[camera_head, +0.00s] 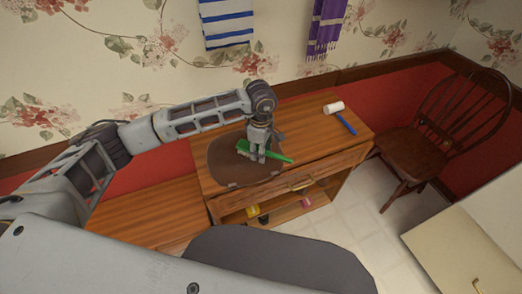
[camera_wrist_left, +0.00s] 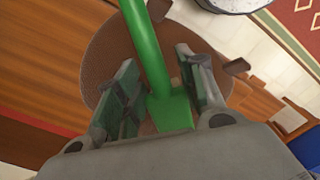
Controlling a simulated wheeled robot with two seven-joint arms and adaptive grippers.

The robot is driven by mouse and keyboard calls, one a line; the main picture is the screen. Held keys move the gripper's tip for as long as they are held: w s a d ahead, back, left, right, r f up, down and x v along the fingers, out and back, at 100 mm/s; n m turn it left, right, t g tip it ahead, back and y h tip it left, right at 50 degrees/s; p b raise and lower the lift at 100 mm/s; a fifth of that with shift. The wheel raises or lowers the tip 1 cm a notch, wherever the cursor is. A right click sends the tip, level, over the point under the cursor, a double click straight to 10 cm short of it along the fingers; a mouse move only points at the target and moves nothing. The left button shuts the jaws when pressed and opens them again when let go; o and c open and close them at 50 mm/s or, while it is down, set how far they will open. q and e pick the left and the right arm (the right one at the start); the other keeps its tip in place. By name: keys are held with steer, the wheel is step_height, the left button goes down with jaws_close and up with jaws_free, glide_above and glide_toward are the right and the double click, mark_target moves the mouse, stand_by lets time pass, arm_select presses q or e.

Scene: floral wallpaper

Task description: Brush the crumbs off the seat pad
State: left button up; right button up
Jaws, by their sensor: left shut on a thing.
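The brown, rounded seat pad (camera_head: 222,165) lies on top of the wooden cabinet; it also shows in the left wrist view (camera_wrist_left: 105,60), with small tie tabs at its edge. My left gripper (camera_head: 259,155) points down over the pad and is shut on a green brush (camera_head: 279,157). In the left wrist view the green handle (camera_wrist_left: 143,40) runs between the fingers (camera_wrist_left: 158,95). Crumbs are too small to make out surely. My right gripper is not in view.
A lint roller with a white head and blue handle (camera_head: 346,124) lies at the cabinet top's (camera_head: 310,125) right. A wooden chair (camera_head: 425,140) stands to the right. Small items sit on the shelf (camera_head: 285,212) below. Towels hang on the wall behind.

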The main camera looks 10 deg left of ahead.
arm_select(q)
steer(key=shift+r, duration=0.2)
steer(key=shift+r, duration=1.35)
